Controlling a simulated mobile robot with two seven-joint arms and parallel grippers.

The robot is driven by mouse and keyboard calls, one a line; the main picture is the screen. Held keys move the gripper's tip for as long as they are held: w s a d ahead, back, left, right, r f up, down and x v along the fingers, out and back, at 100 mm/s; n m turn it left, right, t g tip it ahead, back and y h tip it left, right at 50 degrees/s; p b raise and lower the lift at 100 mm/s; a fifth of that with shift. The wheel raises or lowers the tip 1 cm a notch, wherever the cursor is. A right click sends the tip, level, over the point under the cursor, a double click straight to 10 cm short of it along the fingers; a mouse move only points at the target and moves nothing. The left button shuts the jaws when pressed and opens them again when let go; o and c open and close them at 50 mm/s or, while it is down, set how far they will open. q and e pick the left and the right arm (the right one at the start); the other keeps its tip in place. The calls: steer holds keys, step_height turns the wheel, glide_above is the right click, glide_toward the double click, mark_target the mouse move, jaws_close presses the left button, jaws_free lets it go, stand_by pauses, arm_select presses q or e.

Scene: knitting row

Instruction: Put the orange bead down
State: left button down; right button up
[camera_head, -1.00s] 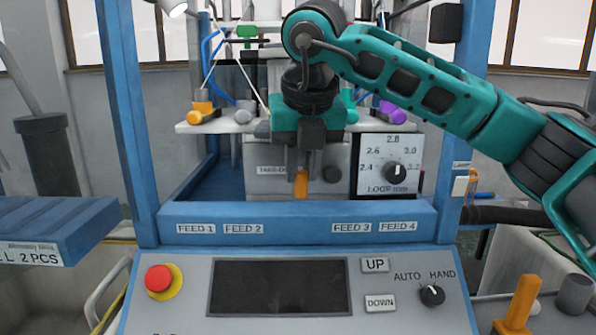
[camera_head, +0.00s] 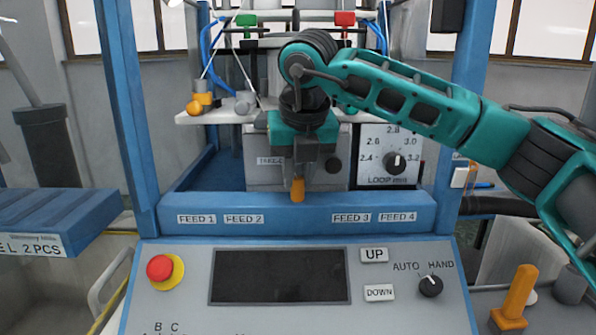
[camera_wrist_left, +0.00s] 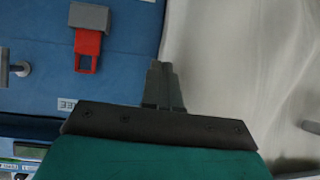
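The orange bead (camera_head: 297,190) hangs below the fingertips of my right gripper (camera_head: 298,178) in the head view. The fingers are shut on its upper part. The bead overlaps the blue front beam (camera_head: 302,222), between the FEED 2 and FEED 3 labels; whether it touches the beam I cannot tell. My left gripper is out of the head view. In the left wrist view its fingers (camera_wrist_left: 162,84) are together, with nothing seen between them, near the edge of a blue surface (camera_wrist_left: 125,50).
A shelf (camera_head: 222,118) with a yellow-orange part stands behind the beam. The loop dial (camera_head: 393,162) is right of the gripper. The control panel (camera_head: 202,300) is in front. A red latch-like part (camera_wrist_left: 88,50) is on the blue surface in the left wrist view.

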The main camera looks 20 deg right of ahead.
steer(key=o, duration=0.4)
steer(key=shift+o, duration=0.2)
steer(key=shift+s+r, duration=0.1)
steer(key=shift+r, duration=0.5)
steer(key=v, duration=1.1)
steer(key=shift+s, duration=0.15)
